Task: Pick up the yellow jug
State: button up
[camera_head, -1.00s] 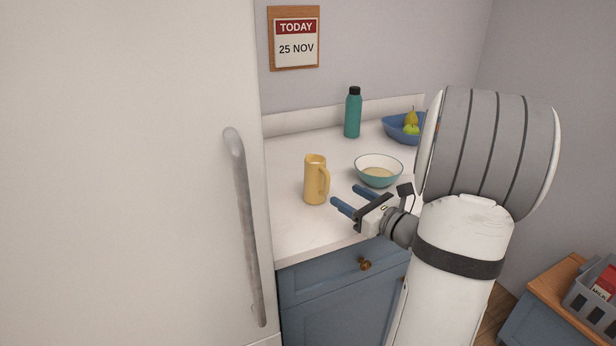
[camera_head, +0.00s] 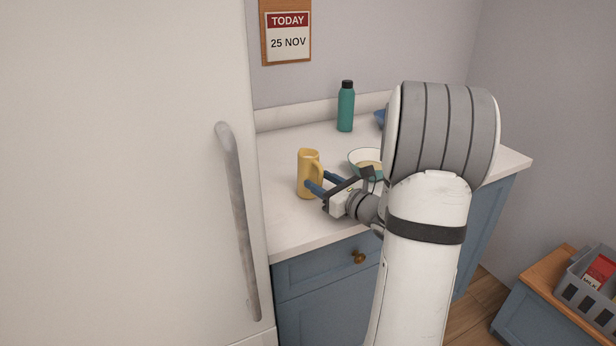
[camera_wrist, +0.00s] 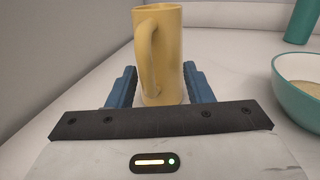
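The yellow jug (camera_head: 307,176) stands upright on the white counter, and its handle faces my gripper. In the wrist view the jug (camera_wrist: 168,55) is centred ahead, with its lower part between or just beyond the two blue fingers. My gripper (camera_head: 318,182) is open, with one finger on each side of the jug's handle side. In the wrist view a gap shows between each finger and the jug, so my gripper (camera_wrist: 160,88) is not closed on it.
A teal-rimmed bowl (camera_head: 366,157) stands right of the jug, close to my gripper; it also shows in the wrist view (camera_wrist: 300,95). A teal bottle (camera_head: 346,108) stands behind. A tall white door with a handle (camera_head: 238,220) borders the counter's left. The counter front (camera_head: 290,235) is clear.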

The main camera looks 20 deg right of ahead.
grip_shut()
dwell(0.6)
